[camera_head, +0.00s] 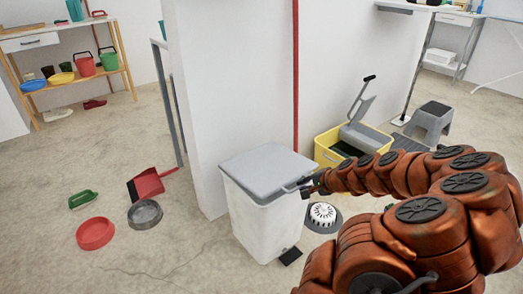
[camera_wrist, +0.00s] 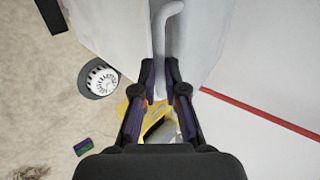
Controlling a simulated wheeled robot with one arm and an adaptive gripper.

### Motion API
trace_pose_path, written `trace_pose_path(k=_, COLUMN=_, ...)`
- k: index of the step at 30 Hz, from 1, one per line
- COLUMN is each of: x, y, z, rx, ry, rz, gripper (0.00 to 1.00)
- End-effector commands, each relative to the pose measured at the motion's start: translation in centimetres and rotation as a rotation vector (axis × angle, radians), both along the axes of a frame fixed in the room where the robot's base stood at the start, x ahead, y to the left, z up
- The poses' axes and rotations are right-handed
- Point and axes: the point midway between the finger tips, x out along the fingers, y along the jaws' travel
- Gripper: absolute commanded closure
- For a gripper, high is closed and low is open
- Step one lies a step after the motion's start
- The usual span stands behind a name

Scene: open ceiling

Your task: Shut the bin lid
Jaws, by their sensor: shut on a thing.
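The white bin (camera_head: 262,226) stands on the floor against the white wall's end. Its grey lid (camera_head: 266,166) lies flat or nearly flat across the top; I cannot tell if a small gap remains. A thin grey handle (camera_head: 292,187) sticks out from the lid's right side. My gripper (camera_head: 307,188) is at that handle. In the wrist view my gripper (camera_wrist: 159,72) has its fingers closed on the grey handle (camera_wrist: 160,35), with the pale bin and lid surfaces around it. The black pedal (camera_head: 290,256) is at the bin's foot.
A yellow mop bucket (camera_head: 327,148) and a round drain-like disc (camera_head: 323,215) are right of the bin, close to my arm. A red dustpan (camera_head: 147,185), grey bowl (camera_head: 145,214) and red bowl (camera_head: 96,233) lie left.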

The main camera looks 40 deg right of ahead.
Motion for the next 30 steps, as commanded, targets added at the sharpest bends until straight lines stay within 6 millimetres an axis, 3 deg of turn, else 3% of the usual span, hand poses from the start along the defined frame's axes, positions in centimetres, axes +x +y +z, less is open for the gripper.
trace_pose_path(k=9, x=0.0, y=0.0, z=-0.1, rx=0.000, ry=-0.003, rz=0.001, gripper=1.00)
trace_pose_path(k=30, x=-0.4, y=0.1, z=-4.2, rx=0.000, ry=-0.112, rz=0.001, gripper=1.00)
